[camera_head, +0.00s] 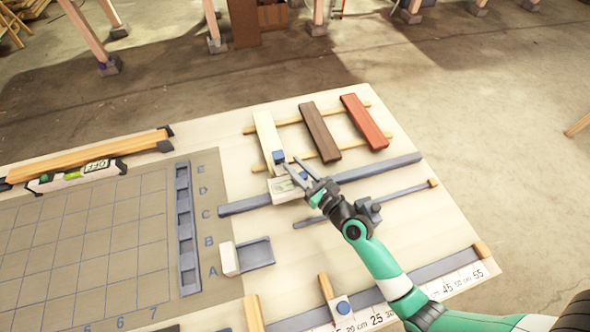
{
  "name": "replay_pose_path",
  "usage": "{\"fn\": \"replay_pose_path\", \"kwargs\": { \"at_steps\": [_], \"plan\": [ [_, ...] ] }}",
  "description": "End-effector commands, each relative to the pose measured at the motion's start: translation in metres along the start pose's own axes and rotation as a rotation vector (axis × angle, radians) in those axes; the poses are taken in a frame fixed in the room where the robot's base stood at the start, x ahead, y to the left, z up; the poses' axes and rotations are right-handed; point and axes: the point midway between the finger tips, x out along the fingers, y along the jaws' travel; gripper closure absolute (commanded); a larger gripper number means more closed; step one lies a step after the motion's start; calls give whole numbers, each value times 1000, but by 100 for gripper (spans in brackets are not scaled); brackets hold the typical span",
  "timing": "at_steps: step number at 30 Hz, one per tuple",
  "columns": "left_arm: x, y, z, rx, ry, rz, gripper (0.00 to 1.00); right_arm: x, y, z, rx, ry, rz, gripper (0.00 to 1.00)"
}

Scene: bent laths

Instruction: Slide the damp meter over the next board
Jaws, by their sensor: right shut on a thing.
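The damp meter (283,190) looks like a small pale box with a blue part at its far end, at the near end of the cream board (266,130). My right gripper (293,168) comes in from the lower right and is shut on the meter; its fingers partly hide it. Whether the meter touches the board is hard to tell. To the right of the cream board lie a brown board (320,132) and a red board (365,121), with gaps between them. My left gripper is not in view.
The boards rest across two thin wooden sticks (376,106). A grey rail (385,170) runs just in front of them. A grey sliding gauge (405,194) and a ruler (450,282) lie nearer. A gridded mat (95,220) and a level (75,177) are left.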

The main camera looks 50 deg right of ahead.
Motion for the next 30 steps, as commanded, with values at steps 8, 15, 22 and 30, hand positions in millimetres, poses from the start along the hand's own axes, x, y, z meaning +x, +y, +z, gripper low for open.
{"fn": "replay_pose_path", "kwargs": {
  "at_steps": [8, 15, 22, 30],
  "plan": [
    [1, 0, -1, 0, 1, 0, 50, 0, 0, 0, 0, 4, 0, 56],
    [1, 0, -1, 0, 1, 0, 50, 0, 0, 0, 0, 3, -1, 39],
    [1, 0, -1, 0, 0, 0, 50, -6, 0, -1, 1, 3, -1, 39],
    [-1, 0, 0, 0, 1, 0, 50, -63, 0, -2, 2, 5, -3, 39]
  ]
}}
